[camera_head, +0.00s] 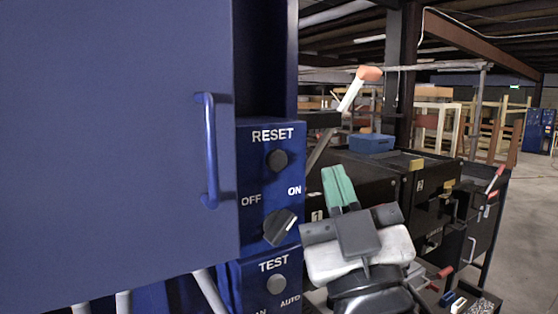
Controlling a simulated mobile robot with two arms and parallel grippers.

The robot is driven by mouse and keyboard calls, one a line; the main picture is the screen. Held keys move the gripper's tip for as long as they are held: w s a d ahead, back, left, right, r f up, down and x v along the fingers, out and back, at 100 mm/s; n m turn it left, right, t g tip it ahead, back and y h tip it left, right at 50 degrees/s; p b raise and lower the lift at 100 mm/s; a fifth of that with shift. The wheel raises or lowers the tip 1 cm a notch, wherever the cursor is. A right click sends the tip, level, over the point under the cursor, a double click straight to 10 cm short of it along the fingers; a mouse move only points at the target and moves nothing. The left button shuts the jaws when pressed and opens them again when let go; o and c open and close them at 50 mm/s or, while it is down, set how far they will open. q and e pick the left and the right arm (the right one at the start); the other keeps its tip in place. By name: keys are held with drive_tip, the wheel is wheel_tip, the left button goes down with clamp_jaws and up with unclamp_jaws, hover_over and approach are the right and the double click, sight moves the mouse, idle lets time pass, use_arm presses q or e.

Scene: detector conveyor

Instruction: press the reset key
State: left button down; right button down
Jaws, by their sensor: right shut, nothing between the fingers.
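The reset key (278,160) is a round dark grey button under the white word RESET on a blue panel (262,182). My right gripper (338,187) is to the right of the panel and a little lower than the reset key. Its green fingertips are together, with nothing between them, and point up and slightly left. In the picture there is a gap between the fingertips and the key; how far apart they are in depth I cannot tell. My left gripper is not in view.
A rotary switch (280,227) marked OFF and ON sits below the key, and a TEST button (277,284) lower still. A large blue door (115,150) with a handle (209,150) fills the left. Black machinery (432,215) with red-tipped levers stands behind my right gripper.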

sight(285, 165)
drive_tip(key=shift+w+a+b, duration=0.3)
drive_tip(key=shift+w+a, duration=0.55)
drive_tip(key=shift+w, duration=0.35)
drive_tip(key=shift+w+a+b, duration=0.25)
drive_tip(key=shift+w+a, duration=0.65)
drive_tip(key=shift+w, duration=0.35)
drive_tip(key=shift+w+a+b, duration=0.3)
drive_tip(key=shift+w+a, duration=0.55)
drive_tip(key=shift+w, duration=0.35)
drive_tip(key=shift+w+a, duration=0.25)
drive_tip(key=shift+w, duration=0.05)
drive_tip(key=shift+w+a+r, duration=0.1)
drive_tip(key=shift+w+a, duration=0.15)
drive_tip(key=shift+w, duration=0.1)
idle(0.4)
drive_tip(key=shift+s+d, duration=0.35)
drive_tip(key=shift+s, duration=0.45)
